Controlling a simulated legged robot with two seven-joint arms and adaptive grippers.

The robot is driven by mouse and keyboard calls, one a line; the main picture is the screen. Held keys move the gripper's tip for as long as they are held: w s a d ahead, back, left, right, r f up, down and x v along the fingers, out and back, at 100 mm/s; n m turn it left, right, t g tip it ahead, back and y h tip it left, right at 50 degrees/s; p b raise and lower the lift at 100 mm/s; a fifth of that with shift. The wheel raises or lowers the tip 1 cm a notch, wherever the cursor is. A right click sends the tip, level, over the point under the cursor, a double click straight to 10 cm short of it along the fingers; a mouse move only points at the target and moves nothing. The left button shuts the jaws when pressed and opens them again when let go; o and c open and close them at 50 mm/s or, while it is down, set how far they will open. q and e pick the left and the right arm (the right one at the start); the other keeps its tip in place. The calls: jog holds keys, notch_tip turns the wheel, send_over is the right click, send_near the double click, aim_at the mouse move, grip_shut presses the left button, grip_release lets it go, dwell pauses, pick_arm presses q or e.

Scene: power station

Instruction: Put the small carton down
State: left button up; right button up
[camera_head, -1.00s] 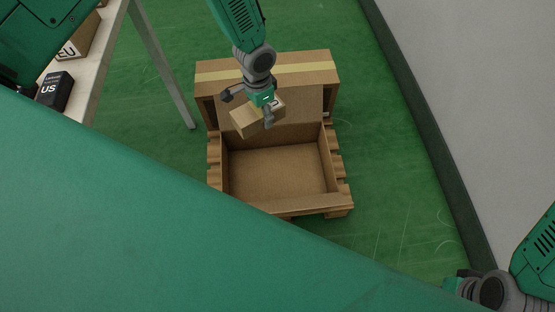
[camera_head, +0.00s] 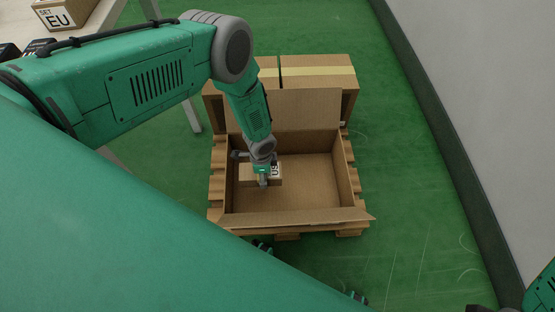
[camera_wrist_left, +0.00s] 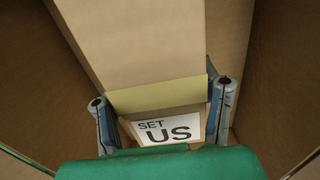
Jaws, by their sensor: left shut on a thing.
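A small brown carton (camera_head: 246,174) with a white label is inside the left part of a large open cardboard box (camera_head: 310,185). My left gripper (camera_head: 262,176) is shut on this carton. In the left wrist view, the carton (camera_wrist_left: 165,122) shows its "SET US" label between the two fingers of my left gripper (camera_wrist_left: 162,105). The large box's walls surround it there. I cannot tell whether the carton's underside touches the box floor. At the lower right of the head view, part of my right arm shows, but its fingers are not clearly visible.
The open box stands on a wooden pallet (camera_head: 217,188). Closed taped boxes (camera_head: 318,75) stand behind it. A table (camera_head: 105,18) at upper left holds a carton marked "SET EU" (camera_head: 60,14) and dark items. A pale wall (camera_head: 490,90) is at right. The right half of the box is empty.

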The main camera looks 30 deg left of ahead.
pick_arm(q)
jog(key=f+b, duration=0.1)
jog(key=f, duration=0.1)
jog(key=f+b, duration=0.1)
jog(key=f, duration=0.2)
jog(key=shift+d+f, duration=0.2)
jog(key=shift+f, duration=0.15)
notch_tip(320, 180, down, 3)
jog(key=shift+a+f+b, duration=0.1)
jog(key=shift+b, duration=1)
jog(key=shift+c, duration=0.9)
jog(key=o, duration=1.6)
notch_tip(320, 180, up, 12)
jog(key=p, duration=0.6)
